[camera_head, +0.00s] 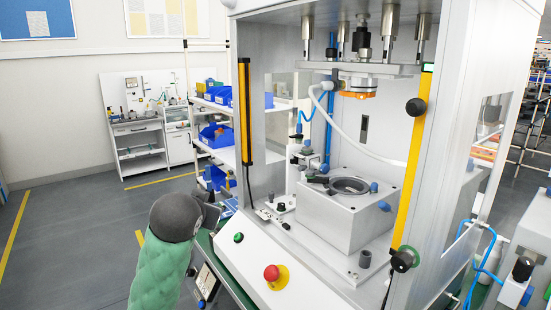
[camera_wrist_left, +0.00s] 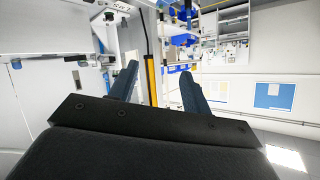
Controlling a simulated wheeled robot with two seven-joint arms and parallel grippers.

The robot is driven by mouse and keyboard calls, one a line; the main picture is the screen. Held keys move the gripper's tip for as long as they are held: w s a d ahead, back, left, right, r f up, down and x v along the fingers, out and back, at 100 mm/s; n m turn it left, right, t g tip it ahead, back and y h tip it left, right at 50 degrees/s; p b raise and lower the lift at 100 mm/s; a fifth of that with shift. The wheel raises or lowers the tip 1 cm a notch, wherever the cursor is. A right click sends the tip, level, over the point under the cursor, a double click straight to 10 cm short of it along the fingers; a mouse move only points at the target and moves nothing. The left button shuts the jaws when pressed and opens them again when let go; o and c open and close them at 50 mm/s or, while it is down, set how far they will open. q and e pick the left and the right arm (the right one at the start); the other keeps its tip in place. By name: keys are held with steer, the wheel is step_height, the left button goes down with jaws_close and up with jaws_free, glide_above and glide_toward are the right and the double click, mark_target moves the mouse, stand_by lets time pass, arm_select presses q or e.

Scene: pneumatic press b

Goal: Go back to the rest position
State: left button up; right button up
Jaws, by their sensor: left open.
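My left arm comes in at the lower left of the head view in a green sleeve, with a dark wrist. My left gripper (camera_head: 211,205) is in front of the press's left post, mostly hidden behind the wrist. In the left wrist view its two dark fingers (camera_wrist_left: 158,85) stand apart with nothing between them, so it is open and empty. The pneumatic press (camera_head: 262,205) fills the right half of the head view. Its press head (camera_head: 358,92) with an orange ring hangs above the grey fixture block (camera_head: 345,215), which has a round opening. My right gripper is out of view.
A red emergency button (camera_head: 271,273) and a green button (camera_head: 239,237) sit on the press's front panel. Yellow-black light curtains (camera_head: 245,120) flank its opening. Blue bins (camera_head: 215,135) fill shelves behind. A workbench (camera_head: 138,140) stands at the back left. The grey floor (camera_head: 75,235) at left is clear.

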arm_select(q)
steer(key=s+f+g, duration=0.2)
steer(key=s+f, duration=0.4)
steer(key=f, duration=0.4)
steer(key=s+f+n+g+h, duration=0.1)
steer(key=s+f+g, duration=0.1)
steer(key=s+f, duration=0.65)
steer(key=s+f+g, duration=0.2)
steer(key=s+f, duration=0.3)
steer(key=f, duration=0.7)
steer(key=s+f+g, duration=0.2)
steer(key=s+f, duration=0.5)
steer(key=s, duration=0.3)
steer(key=s+d+f+g, duration=0.1)
steer(key=s+f+g, duration=0.2)
steer(key=s+f, duration=0.5)
steer(key=s, duration=0.3)
steer(key=shift+s+f+n, duration=0.25)
steer(key=shift+n, duration=0.05)
